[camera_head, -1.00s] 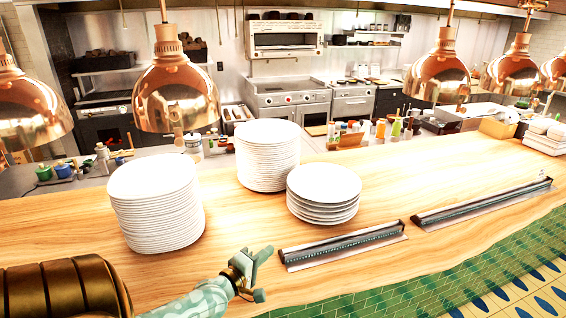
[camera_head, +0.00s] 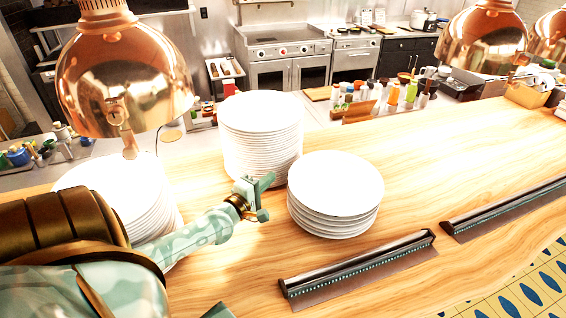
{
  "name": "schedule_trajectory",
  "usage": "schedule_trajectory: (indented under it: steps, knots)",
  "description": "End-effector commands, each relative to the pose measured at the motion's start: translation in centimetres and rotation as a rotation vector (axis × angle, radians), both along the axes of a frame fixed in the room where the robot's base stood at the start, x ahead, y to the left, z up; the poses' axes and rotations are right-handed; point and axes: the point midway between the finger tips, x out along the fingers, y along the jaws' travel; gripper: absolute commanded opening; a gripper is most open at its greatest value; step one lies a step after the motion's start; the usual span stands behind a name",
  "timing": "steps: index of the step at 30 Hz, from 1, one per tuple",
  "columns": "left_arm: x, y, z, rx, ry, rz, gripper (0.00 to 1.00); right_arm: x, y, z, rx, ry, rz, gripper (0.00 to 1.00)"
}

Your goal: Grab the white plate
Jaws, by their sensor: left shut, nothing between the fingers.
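White plates stand in three stacks on the wooden counter. The short stack (camera_head: 335,190) is in the middle, with its round top plate fully in view. A taller stack (camera_head: 262,135) is behind it to the left. Another tall stack (camera_head: 115,188) is at the left, partly hidden by my left arm and a lamp. My left gripper (camera_head: 264,198) is just left of the short stack in the picture, shut and empty. A narrow gap shows between it and that stack, and it holds no plate. My right gripper does not show.
Copper heat lamps (camera_head: 122,75) hang low over the counter (camera_head: 430,165), at left and upper right. A long metal rail (camera_head: 358,266) lies in front of the short stack, with another rail (camera_head: 510,205) to its right. Bottles (camera_head: 393,93) stand behind. The counter right of the short stack is clear.

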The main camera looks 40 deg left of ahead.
Motion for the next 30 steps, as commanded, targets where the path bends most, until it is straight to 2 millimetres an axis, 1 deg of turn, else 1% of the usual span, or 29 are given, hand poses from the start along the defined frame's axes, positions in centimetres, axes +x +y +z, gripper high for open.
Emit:
schedule_trajectory:
  steps: [1, 6, 9, 12, 17, 26, 28, 30]
  knots:
    - [1.1, 0.1, 0.0, 0.0, -0.003, 0.0, 0.0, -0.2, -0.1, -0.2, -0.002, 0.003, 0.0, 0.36]
    - [4.2, 0.5, 0.0, 0.0, -0.003, 0.0, 0.0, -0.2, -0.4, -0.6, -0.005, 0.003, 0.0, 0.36]
    - [5.7, 0.7, 0.0, 0.001, -0.002, 0.0, 0.0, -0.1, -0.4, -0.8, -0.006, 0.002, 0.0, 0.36]
    - [6.7, 0.8, -0.1, 0.001, 0.0, 0.0, 0.0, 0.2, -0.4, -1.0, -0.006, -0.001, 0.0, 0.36]
    - [7.4, 0.9, 0.0, 0.001, 0.001, -0.001, 0.0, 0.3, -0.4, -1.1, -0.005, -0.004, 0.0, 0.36]
    - [7.4, 0.9, 0.0, 0.001, 0.001, -0.001, 0.0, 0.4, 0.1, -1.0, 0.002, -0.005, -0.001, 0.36]
    - [7.3, 0.4, 0.2, -0.002, 0.001, -0.001, 0.0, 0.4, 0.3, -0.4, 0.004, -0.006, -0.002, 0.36]
    - [7.1, -0.7, 0.5, -0.004, 0.002, -0.001, 0.0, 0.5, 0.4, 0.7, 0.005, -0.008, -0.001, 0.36]
